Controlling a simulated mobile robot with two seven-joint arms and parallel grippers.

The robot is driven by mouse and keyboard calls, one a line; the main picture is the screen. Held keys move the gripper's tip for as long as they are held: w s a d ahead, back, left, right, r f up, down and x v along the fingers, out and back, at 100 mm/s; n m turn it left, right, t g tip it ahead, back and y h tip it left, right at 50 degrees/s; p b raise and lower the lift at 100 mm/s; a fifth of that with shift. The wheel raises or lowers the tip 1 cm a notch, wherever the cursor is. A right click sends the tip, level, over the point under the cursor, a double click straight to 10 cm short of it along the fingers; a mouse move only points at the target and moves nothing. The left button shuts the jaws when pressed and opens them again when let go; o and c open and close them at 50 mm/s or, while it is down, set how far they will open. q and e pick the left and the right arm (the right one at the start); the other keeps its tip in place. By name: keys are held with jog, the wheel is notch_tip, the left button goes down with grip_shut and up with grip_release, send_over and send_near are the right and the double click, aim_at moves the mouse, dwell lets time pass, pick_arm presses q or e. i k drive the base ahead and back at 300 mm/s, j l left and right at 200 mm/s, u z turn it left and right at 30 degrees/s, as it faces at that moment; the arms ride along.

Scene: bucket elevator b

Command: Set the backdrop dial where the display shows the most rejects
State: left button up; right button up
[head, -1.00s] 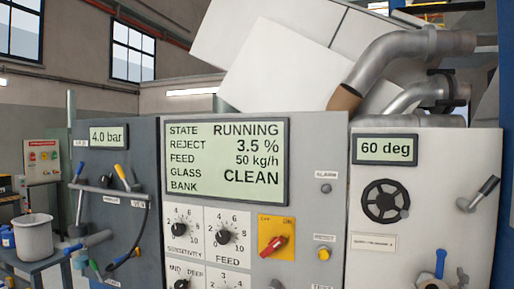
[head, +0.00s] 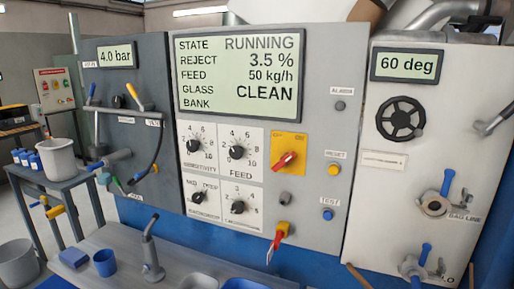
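The display (head: 240,75) reads STATE RUNNING, REJECT 3.5 %, FEED 50 kg/h and GLASS CLEAN, with nothing legible beside BANK. Below it is a block of several dials with black knobs. The lower-left dial (head: 199,199) has MID and DEEP marks; its caption is too small to read for certain, and so is its exact pointer setting. The sensitivity dial (head: 193,146) and feed dial (head: 237,152) are above, and another numbered dial (head: 238,207) is at its right. Neither of my grippers is in view.
A red-and-yellow rotary switch (head: 287,160) and reset (head: 333,169) and test (head: 327,214) buttons are right of the dials. A grey bench (head: 190,256) with blue containers stands below the panel. A handwheel (head: 400,119) is on the right panel.

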aim_at(197, 198)
jog(key=i+j+z, duration=0.35)
jog(key=j, duration=1.15)
jog(key=j+z, duration=0.3)
jog(key=j, duration=1.15)
jog(key=k, duration=0.05)
